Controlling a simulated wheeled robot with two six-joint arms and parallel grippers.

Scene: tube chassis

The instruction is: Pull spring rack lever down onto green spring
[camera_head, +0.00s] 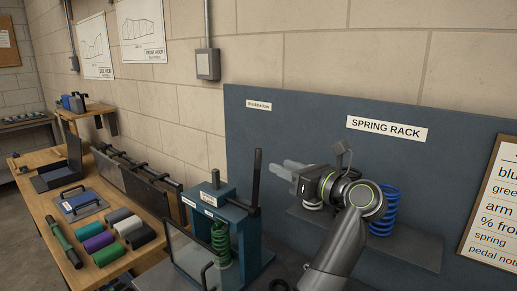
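A dark blue-teal press frame (252,230) stands on the bench at the lower middle, with a green coil spring (221,244) upright inside it. A black lever (256,180) stands almost upright at the right side of the frame. The fingers look apart from the lever in the picture. Whether they are open or shut is not clear.
A shelf (420,248) under the SPRING RACK sign (387,129) holds a blue spring (384,212) and a white spring (313,203), partly hidden by my arm. A clear panel with a black handle (207,275) stands before the press. Coloured cylinders (100,242) lie on the wooden table at left.

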